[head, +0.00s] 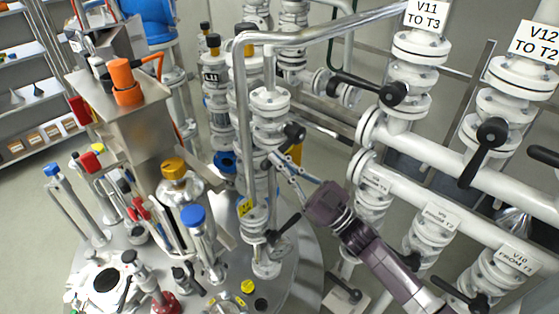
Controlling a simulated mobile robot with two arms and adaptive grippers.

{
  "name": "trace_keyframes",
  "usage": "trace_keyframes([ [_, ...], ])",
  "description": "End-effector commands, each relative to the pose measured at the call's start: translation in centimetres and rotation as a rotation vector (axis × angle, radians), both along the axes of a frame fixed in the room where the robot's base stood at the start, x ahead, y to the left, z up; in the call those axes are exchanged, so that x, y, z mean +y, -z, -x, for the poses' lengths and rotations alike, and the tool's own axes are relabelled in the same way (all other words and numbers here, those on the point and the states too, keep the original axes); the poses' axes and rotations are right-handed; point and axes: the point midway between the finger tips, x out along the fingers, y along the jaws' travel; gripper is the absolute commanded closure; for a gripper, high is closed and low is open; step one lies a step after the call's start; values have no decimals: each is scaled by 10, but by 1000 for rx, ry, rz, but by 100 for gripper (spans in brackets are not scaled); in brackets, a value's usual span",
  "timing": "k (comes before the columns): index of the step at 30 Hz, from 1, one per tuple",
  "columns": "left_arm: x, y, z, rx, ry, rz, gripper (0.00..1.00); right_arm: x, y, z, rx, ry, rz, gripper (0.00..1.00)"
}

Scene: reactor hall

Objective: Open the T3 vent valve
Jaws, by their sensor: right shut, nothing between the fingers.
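No label that I can read says T3 vent, so I cannot tell which valve it is. Near my right gripper a white flanged pipe (269,103) stands on the round steel vessel top. It carries a black valve handle (294,132) high up and another black handle (284,229) lower down, by a yellow tag (245,206). My right gripper (275,160) comes in from the lower right. Its thin fingers are shut and empty, just below the upper handle and close to the pipe. I cannot tell whether they touch it. My left gripper is out of view.
White pipes with black levers fill the right, under signs "V11 TO T3" (427,14) and "V12 TO T2" (539,40). A grey bent pipe (330,33) crosses above. A steel box with an orange cap (123,82) and blue-capped fittings (193,216) crowd the left.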

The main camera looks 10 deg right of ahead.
Motion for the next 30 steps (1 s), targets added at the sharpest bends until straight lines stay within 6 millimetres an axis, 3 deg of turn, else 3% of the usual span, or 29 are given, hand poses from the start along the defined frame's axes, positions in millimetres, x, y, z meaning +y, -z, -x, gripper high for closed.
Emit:
trace_keyframes([
  [14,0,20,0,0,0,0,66,-2,16,-2,-52,2,90,100],
  [30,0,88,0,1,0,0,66,-19,59,-13,-289,6,464,100],
])
